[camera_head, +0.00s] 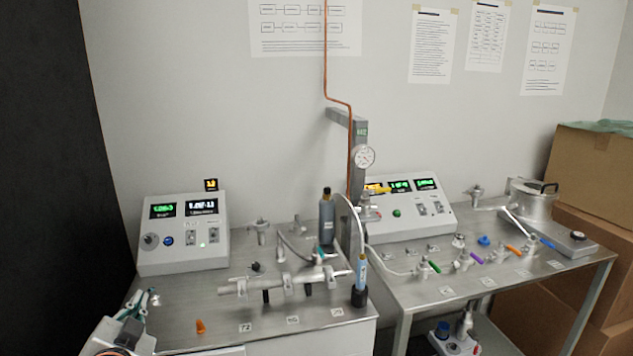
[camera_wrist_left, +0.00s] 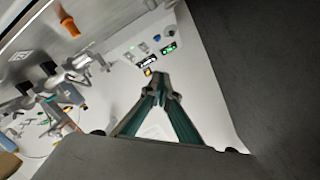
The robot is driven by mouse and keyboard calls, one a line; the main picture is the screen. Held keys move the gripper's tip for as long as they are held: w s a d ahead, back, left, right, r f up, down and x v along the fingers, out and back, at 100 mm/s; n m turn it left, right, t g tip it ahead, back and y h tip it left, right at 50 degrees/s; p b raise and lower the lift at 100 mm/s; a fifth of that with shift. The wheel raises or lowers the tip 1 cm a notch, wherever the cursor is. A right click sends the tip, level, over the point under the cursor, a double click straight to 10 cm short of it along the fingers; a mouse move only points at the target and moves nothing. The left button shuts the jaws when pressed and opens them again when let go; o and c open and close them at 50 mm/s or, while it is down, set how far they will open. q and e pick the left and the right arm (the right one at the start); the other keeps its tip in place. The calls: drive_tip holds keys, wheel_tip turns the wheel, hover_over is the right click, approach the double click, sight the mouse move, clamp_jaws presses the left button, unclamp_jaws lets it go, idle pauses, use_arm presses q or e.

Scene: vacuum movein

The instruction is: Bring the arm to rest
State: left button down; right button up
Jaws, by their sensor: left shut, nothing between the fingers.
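My left gripper (camera_head: 149,297) is at the lower left of the head view, over the left end of the left steel table (camera_head: 180,318). In the left wrist view its teal fingers (camera_wrist_left: 159,84) come together at the tips. It is shut, with nothing between the fingers. My right gripper is in neither view.
A grey control box (camera_head: 184,235) stands behind my left gripper; the left wrist view shows it beyond the fingertips (camera_wrist_left: 150,45). An orange piece (camera_head: 200,327) is to the gripper's right. Metal piping (camera_head: 285,284), a grey bottle (camera_head: 327,218) and a blue bottle (camera_head: 361,275) stand farther right.

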use_arm(q)
drive_tip(key=s+d+f+g+h, duration=0.1)
drive_tip(key=s+d+f+h, duration=0.15)
drive_tip(key=f, duration=0.75)
drive_tip(key=s+d+f+g+h, duration=0.1)
drive_tip(key=s+d+f, duration=0.25)
drive_tip(key=f, duration=0.55)
drive_tip(key=s+d+f+g+h, duration=0.1)
drive_tip(key=s+d+f, duration=0.3)
drive_tip(key=s+f, duration=0.4)
drive_tip(key=s+d+f+g+h, duration=0.2)
drive_tip(key=s+d+f, duration=0.2)
drive_tip(key=s+f, duration=0.5)
drive_tip(key=shift+s+f+n, duration=0.25)
drive_tip(key=shift+f+n, duration=0.15)
drive_tip(key=shift+f, duration=0.05)
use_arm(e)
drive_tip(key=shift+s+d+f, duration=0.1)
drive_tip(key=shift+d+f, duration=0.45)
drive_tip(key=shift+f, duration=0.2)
use_arm(q)
drive_tip(key=c, duration=2.8)
unclamp_jaws()
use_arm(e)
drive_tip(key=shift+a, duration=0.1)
